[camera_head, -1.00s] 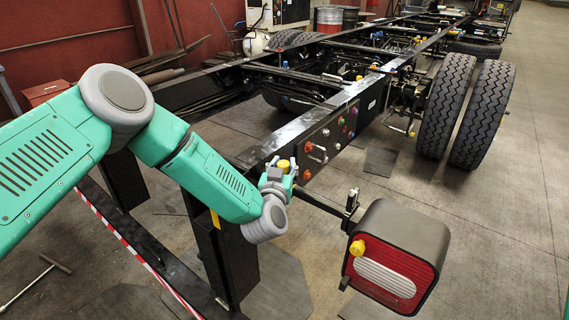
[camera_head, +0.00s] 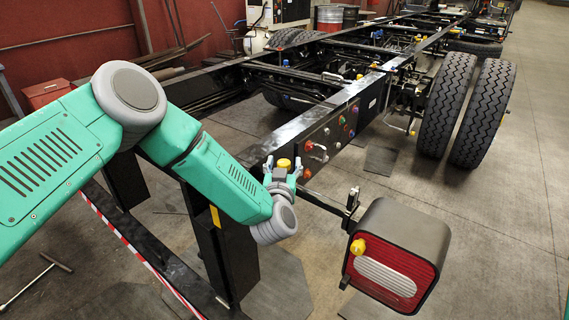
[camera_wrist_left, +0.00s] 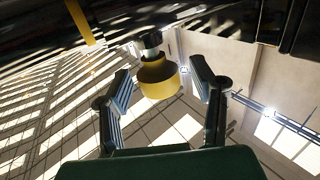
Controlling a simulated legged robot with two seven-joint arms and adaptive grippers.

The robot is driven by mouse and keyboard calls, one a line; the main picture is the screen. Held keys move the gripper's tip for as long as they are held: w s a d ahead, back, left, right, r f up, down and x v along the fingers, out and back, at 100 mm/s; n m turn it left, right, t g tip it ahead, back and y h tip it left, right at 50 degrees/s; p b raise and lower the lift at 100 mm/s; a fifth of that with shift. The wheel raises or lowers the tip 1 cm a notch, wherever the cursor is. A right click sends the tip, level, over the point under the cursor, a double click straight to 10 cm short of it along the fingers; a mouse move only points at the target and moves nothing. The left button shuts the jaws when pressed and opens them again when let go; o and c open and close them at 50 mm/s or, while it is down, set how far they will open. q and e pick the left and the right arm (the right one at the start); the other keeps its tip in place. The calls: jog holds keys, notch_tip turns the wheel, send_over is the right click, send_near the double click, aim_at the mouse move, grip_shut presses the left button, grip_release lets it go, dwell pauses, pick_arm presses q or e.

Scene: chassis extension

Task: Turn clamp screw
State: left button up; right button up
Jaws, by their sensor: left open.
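The clamp screw has a yellow knob (camera_head: 284,163) and sits at the near end of the chassis rail. In the left wrist view the yellow knob (camera_wrist_left: 158,79) hangs from a metallic stem, ahead of my palm. My left gripper (camera_head: 283,169) is open, with one finger on each side of the knob. In the left wrist view gaps show between the knob and both fingers, so they look apart from it. My right gripper is not in view.
The black chassis rail (camera_head: 318,123) carries several coloured knobs and handles beside the gripper. A tail lamp (camera_head: 398,256) with a yellow knob juts out at the lower right. A black post (camera_head: 228,255) stands below my forearm. Open floor lies to the right.

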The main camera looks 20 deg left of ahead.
pick_arm(q)
jog(key=s+d, duration=0.2)
jog(key=s, duration=0.9)
jog(key=shift+s+d, duration=0.15)
jog(key=s+a+f+m+g+h+b, duration=0.1)
jog(key=s+f+m+g+h+b, duration=0.3)
jog(key=s+f+g, duration=0.95)
jog(key=s+a+f+g, duration=0.1)
jog(key=s+a+f, duration=0.2)
jog(key=s, duration=0.4)
jog(key=s+a+f+g, duration=0.1)
jog(key=s+a+f, duration=0.2)
jog(key=s+f, duration=0.2)
jog(key=s+a+f+n+g, duration=0.1)
jog(key=s+a+f, duration=0.3)
jog(key=s, duration=0.5)
jog(key=shift+s+y+b, duration=0.3)
jog(key=shift+s+b, duration=0.05)
jog(key=shift+b, duration=0.1)
